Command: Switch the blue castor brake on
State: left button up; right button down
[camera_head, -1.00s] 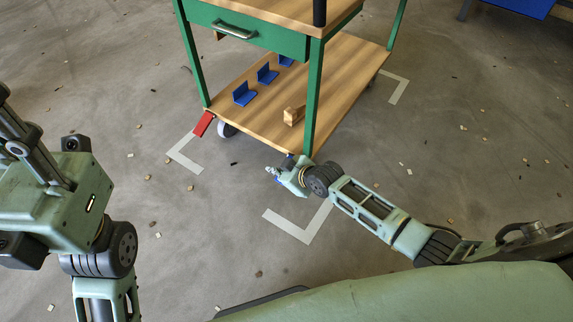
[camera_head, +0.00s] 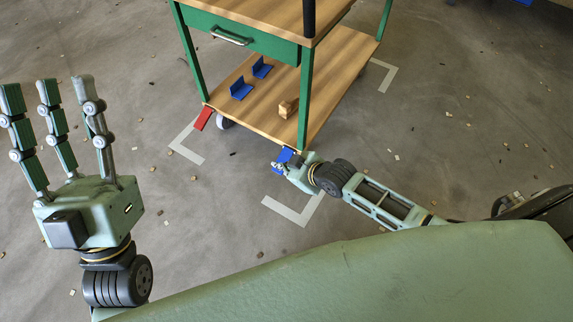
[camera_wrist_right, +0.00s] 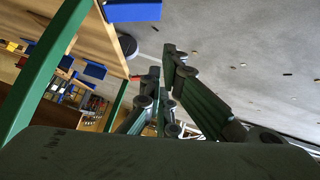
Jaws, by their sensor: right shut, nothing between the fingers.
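The blue castor brake (camera_head: 284,155) is a small blue pedal at the trolley's near corner, below the lower shelf. It also shows at the top of the right wrist view (camera_wrist_right: 133,11), with a dark castor (camera_wrist_right: 128,46) beside it. My right gripper (camera_head: 279,166) is shut and empty, right by the blue pedal; in the head view it partly covers it. I cannot tell whether they touch. Its fingers (camera_wrist_right: 160,95) show in the wrist view, pointing below the pedal. My left gripper (camera_head: 45,88) is open and empty, fingers up, away from the trolley.
The green trolley has a wooden lower shelf (camera_head: 258,112) with blue brackets (camera_head: 241,89) and a wooden block (camera_head: 287,108). A red pedal (camera_head: 203,118) slopes down at its left corner, by a castor (camera_head: 224,123). Pale floor marks (camera_head: 292,212) and small scattered chips lie around; the floor is otherwise open.

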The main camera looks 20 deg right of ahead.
pick_arm(q)
jog(key=shift+w+d+f+g, duration=0.15)
jog(key=shift+w+f+g, duration=0.35)
jog(key=shift+w+f, duration=0.3)
jog(key=shift+r, duration=0.15)
